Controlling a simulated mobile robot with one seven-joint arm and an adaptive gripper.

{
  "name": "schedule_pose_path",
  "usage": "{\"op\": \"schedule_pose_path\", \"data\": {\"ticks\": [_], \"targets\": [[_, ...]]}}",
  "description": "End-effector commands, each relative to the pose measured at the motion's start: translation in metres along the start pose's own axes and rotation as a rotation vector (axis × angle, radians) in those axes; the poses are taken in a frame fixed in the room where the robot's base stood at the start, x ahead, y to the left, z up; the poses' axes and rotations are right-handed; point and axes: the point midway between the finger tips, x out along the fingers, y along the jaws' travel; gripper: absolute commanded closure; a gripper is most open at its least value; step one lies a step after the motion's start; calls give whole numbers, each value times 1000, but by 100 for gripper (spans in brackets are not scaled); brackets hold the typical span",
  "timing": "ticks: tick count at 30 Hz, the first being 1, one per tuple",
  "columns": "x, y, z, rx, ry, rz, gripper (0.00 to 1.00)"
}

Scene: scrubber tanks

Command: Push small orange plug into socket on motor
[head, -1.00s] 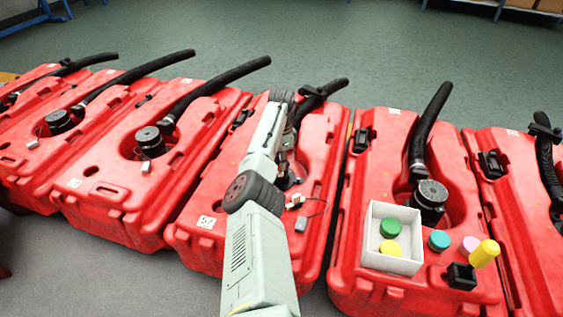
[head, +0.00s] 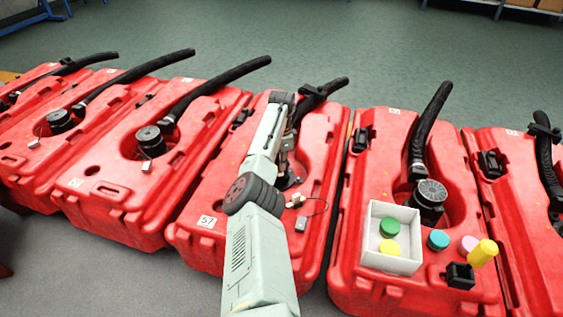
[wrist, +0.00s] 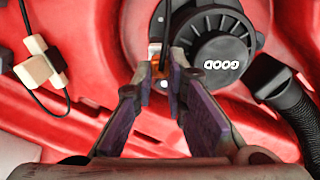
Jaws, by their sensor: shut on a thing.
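In the wrist view, my gripper (wrist: 162,76) is shut on the small orange plug (wrist: 154,56), of which only a small orange part shows between and above the fingertips. A thin black cable (wrist: 139,20) runs down to the fingers. The plug is close beside the black round motor (wrist: 222,45) marked "GOOD", at its left edge. The fingers hide the socket, so I cannot tell whether the plug touches or enters it. In the head view, my arm covers the gripper and the plug.
A pale connector with a black middle (wrist: 42,62) lies on the red tank (wrist: 100,85) left of the fingers. A black hose (wrist: 295,105) leaves the motor at right. On the neighbouring tank stands a white box (head: 391,261) with green and yellow caps.

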Motion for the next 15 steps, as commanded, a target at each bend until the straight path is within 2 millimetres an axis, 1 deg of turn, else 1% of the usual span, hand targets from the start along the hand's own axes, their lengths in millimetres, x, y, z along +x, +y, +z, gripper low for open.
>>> {"op": "schedule_pose_path", "data": {"ticks": [15], "targets": [[18, 0, 0, 0, 0, 1, 100]]}}
